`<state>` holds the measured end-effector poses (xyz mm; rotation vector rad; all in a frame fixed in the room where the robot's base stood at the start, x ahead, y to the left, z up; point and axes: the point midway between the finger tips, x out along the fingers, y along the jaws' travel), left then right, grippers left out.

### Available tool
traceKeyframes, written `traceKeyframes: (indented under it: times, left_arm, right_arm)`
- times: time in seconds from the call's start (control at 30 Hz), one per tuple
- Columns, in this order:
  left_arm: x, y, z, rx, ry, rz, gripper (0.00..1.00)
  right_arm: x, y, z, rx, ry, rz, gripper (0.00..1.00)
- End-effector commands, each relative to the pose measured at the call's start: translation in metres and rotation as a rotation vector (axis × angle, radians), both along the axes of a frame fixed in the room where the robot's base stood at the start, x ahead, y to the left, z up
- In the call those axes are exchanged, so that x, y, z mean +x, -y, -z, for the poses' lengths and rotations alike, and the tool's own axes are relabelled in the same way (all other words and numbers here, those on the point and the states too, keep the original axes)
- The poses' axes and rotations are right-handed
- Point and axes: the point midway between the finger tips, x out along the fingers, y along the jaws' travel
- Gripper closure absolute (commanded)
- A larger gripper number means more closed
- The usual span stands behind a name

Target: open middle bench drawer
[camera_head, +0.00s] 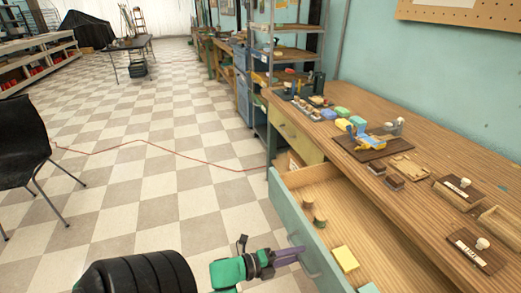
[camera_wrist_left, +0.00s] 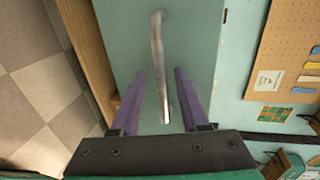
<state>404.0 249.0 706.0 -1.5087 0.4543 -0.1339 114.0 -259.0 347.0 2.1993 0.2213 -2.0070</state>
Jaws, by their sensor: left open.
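The bench drawer (camera_head: 293,213) with the teal front stands pulled out from the wooden bench, its inside showing. Its metal handle (camera_wrist_left: 157,50) is on the teal front in the left wrist view. My left gripper (camera_head: 291,254) is at the outer side of this drawer front. Its purple fingers are open, one on each side of the handle, with a gap to it in the left wrist view. My right gripper is in neither view.
In the drawer lie a yellow block (camera_head: 345,259) and small round pieces (camera_head: 308,200). A yellowish drawer (camera_head: 297,137) farther along is shut. The bench top (camera_head: 425,150) holds soap blocks and wooden trays. A black chair (camera_head: 22,145) stands left; checkered floor between is free.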

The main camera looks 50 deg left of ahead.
Motion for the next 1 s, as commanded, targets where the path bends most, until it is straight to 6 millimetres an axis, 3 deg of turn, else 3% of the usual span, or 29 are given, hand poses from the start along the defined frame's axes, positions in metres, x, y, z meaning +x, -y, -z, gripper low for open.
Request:
traceKeyframes:
  times: [0.4,0.5,1.0]
  left_arm:
    - [-0.1,-0.04,-0.022,0.003,-0.005,-0.002,0.55]
    - [-0.115,-0.046,-0.025,0.001,-0.003,-0.002,0.55]
    - [-0.122,-0.049,-0.028,0.0,0.0,0.0,0.55]
  right_arm:
    - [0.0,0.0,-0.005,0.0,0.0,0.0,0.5]
    - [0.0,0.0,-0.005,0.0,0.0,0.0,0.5]
    - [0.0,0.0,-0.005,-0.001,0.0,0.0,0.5]
